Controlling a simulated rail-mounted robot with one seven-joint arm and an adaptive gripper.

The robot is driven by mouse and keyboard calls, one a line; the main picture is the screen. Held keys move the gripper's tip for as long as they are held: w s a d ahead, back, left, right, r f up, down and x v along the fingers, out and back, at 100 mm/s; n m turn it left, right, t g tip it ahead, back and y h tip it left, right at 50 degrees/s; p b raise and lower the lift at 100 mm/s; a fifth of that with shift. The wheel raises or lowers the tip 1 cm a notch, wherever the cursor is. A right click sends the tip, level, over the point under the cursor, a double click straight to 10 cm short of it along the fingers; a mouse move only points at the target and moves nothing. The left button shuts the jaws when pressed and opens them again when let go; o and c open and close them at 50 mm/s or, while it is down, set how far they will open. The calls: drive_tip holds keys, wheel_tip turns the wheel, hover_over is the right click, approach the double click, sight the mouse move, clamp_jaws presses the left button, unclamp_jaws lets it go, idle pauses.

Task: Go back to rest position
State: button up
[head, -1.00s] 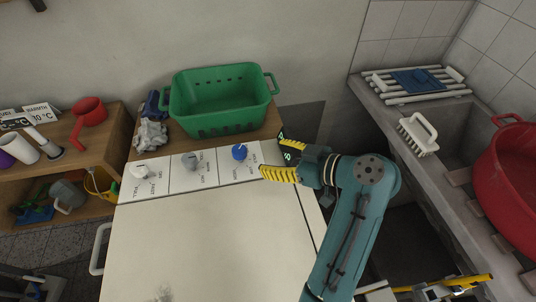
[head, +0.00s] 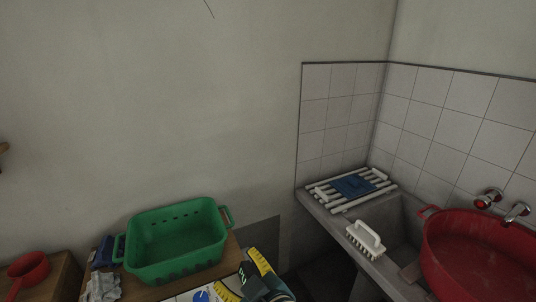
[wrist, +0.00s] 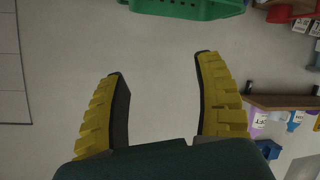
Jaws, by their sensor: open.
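My gripper (head: 236,268) is low in the head view, beside the blue knob (head: 201,297) on the white control panel, which is mostly cut off by the lower edge. Its two yellow ridged fingers are spread apart. In the wrist view, my gripper (wrist: 160,65) is open, with nothing between the fingers. Pale wall shows between and beyond them.
A green basket (head: 178,268) stands just left of my gripper; it also shows at the top of the wrist view (wrist: 190,8). A red pot (head: 30,270) is at far left. At right are a concrete washtub, a white brush (head: 366,240) and a red basin (head: 480,255).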

drive_tip(key=s+d+r+m+t+h, duration=0.3)
drive_tip(key=s+d+r+m+t, duration=0.1)
drive_tip(key=r, duration=0.4)
drive_tip(key=s+d+r+m+t+h, duration=0.3)
drive_tip(key=s+d+r, duration=0.15)
drive_tip(key=r, duration=0.25)
drive_tip(key=s+d+r+m+t+h, duration=0.3)
drive_tip(key=s+d+r+m+t, duration=0.15)
drive_tip(key=r, duration=0.35)
wheel_tip(320, 180, up, 38)
drive_tip(key=p, duration=3.8)
drive_tip(key=shift+a+f+g+y, duration=0.2)
drive_tip(key=shift+a+g+y, duration=0.1)
drive_tip(key=shift+g, duration=0.05)
drive_tip(key=shift+w, duration=0.1)
